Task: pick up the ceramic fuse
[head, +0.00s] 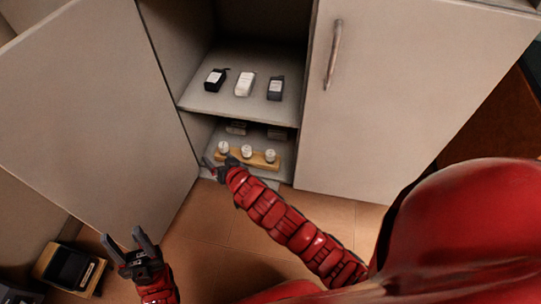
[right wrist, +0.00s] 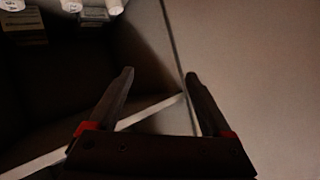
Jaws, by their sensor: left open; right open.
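Three white, round-topped pieces that look like ceramic fuses stand in a row on a wooden block (head: 262,163) on the cabinet's low shelf: a left one (head: 223,147), a middle one (head: 247,151) and a right one (head: 270,155). Their white ends also show at the top left edge of the right wrist view (right wrist: 72,5). My right gripper (head: 213,166) is open and empty at the left end of the block, by the cabinet's left side; its jaws also show in the right wrist view (right wrist: 159,75). My left gripper (head: 125,239) is open and empty, low at the left.
The upper shelf (head: 225,104) holds a black box (head: 215,80), a white box (head: 245,84) and a dark grey box (head: 275,89). A dark device (head: 71,267) lies on the floor.

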